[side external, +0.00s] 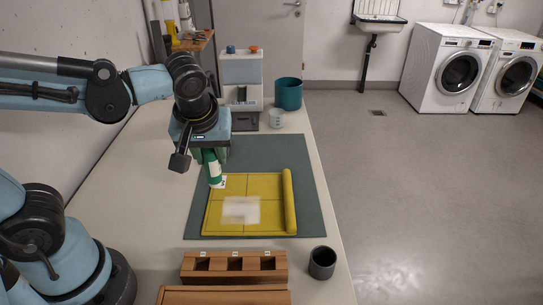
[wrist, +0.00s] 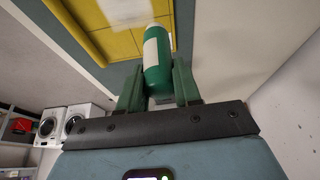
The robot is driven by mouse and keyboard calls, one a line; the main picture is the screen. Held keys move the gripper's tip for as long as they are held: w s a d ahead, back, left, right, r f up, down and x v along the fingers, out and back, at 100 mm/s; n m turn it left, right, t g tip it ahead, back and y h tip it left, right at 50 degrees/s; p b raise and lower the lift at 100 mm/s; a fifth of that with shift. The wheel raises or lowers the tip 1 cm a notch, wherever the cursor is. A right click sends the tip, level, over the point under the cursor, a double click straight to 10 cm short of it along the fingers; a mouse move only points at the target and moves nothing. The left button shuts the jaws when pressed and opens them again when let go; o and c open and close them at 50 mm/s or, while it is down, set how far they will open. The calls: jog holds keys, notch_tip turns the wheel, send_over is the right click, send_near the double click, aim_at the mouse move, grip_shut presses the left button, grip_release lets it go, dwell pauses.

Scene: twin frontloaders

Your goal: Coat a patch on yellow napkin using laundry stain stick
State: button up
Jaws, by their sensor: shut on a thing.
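The yellow napkin (side external: 232,190) lies on a dark green mat (side external: 312,198), with its right side rolled up. A whitish patch (side external: 241,210) covers part of its lower middle, and the patch also shows at the top of the wrist view (wrist: 122,10). The stain stick (side external: 213,168) is a green tube with a white label. My gripper (wrist: 157,84) is shut on the stain stick and holds it roughly upright at the napkin's upper left corner. Whether the stick's tip touches the cloth I cannot tell. The wrist view shows the stick (wrist: 158,65) between the two green fingers.
A wooden rack with slots (side external: 234,267) and a dark cup (side external: 322,262) stand at the table's near end. A dispenser machine (side external: 241,75), a white cup (side external: 276,118) and a teal bin (side external: 288,94) stand at the far end. The mat's right strip is clear.

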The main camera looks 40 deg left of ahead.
aim_at(213, 185)
jog(key=shift+s+d+f, duration=0.15)
jog(key=shift+s+d, duration=0.4)
jog(key=shift+s, duration=0.1)
jog(key=shift+f, duration=3.25)
jog(key=shift+w+f, duration=0.1)
jog(key=shift+f, duration=0.65)
jog(key=shift+w+d+r, duration=0.25)
jog(key=shift+d+r, duration=0.05)
grip_shut()
jog(key=shift+w+d+f, duration=0.25)
jog(key=shift+w+d, duration=0.3)
jog(key=shift+d, duration=0.05)
jog(key=shift+w+d, duration=2.6)
jog(key=shift+d, duration=0.1)
jog(key=shift+w+a, duration=0.35)
jog(key=shift+a, duration=0.4)
jog(key=shift+s+a, duration=3.2)
jog(key=shift+a, duration=0.3)
jog(key=shift+w+a, duration=0.25)
jog(key=shift+w, duration=0.05)
jog(key=shift+w+d, duration=0.1)
jog(key=shift+w, duration=0.2)
jog(key=shift+w+d, duration=3.15)
jog(key=shift+d, duration=0.15)
jog(key=shift+w+a, duration=0.45)
jog(key=shift+w, duration=0.05)
jog(key=shift+s+a, duration=3.45)
jog(key=shift+a, duration=0.1)
notch_tip(213, 185, up, 8)
